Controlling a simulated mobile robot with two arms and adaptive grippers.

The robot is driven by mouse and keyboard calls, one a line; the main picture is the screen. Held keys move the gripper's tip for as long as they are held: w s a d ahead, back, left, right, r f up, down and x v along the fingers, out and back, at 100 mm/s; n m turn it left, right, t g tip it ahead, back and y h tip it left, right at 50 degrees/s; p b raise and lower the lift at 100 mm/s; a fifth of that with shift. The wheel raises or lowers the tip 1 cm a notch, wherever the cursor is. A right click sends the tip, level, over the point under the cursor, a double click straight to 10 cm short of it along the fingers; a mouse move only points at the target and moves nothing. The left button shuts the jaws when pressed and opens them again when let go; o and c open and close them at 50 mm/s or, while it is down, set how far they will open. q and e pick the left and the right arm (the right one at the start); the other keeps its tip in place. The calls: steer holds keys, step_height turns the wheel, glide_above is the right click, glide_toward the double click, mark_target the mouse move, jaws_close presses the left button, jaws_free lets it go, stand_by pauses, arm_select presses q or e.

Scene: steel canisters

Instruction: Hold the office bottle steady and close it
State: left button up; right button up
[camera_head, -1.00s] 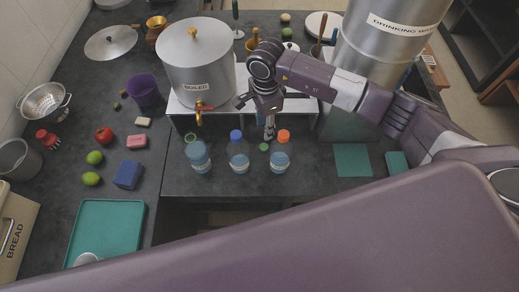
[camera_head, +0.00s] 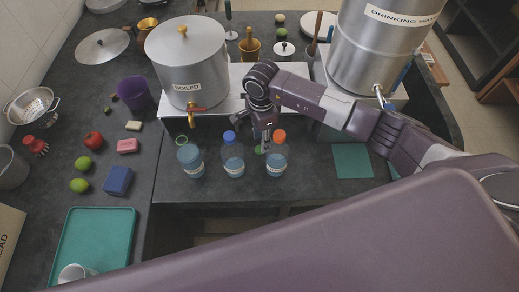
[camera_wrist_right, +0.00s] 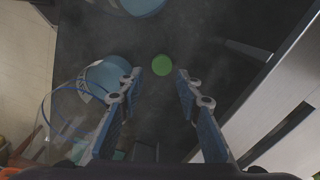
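Three clear bottles with blue contents stand in a row on the dark counter: the left bottle (camera_head: 190,163) shows a greenish ring at its top and no visible cap, the middle bottle (camera_head: 233,160) has a blue cap, and the right bottle (camera_head: 276,160) has an orange cap. I cannot read which is the office bottle. A loose green cap (camera_wrist_right: 161,64) lies flat on the counter. My right gripper (camera_wrist_right: 160,76) is open and empty above it, fingers on either side of the cap in the wrist view. The gripper partly hides the cap in the head view. My left gripper is out of view.
A shelf with the boiled-water pot (camera_head: 187,65) stands behind the bottles, its tap (camera_head: 192,112) hanging above the left one. A drinking-water tank (camera_head: 375,45) stands at right. A teal mat (camera_head: 352,160) lies right of the bottles. A teal tray (camera_head: 95,240) lies front left.

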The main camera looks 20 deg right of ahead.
steer(key=f+b, duration=0.1)
steer(key=f, duration=0.1)
steer(key=f+b, duration=0.1)
steer(key=f, duration=0.1)
steer(key=shift+w+f, duration=0.2)
steer(key=shift+f, duration=0.1)
steer(key=shift+r, duration=0.1)
steer(key=shift+c, duration=0.3)
steer(key=c, duration=0.4)
step_height(320, 180, up, 20)
steer(key=b, duration=0.5)
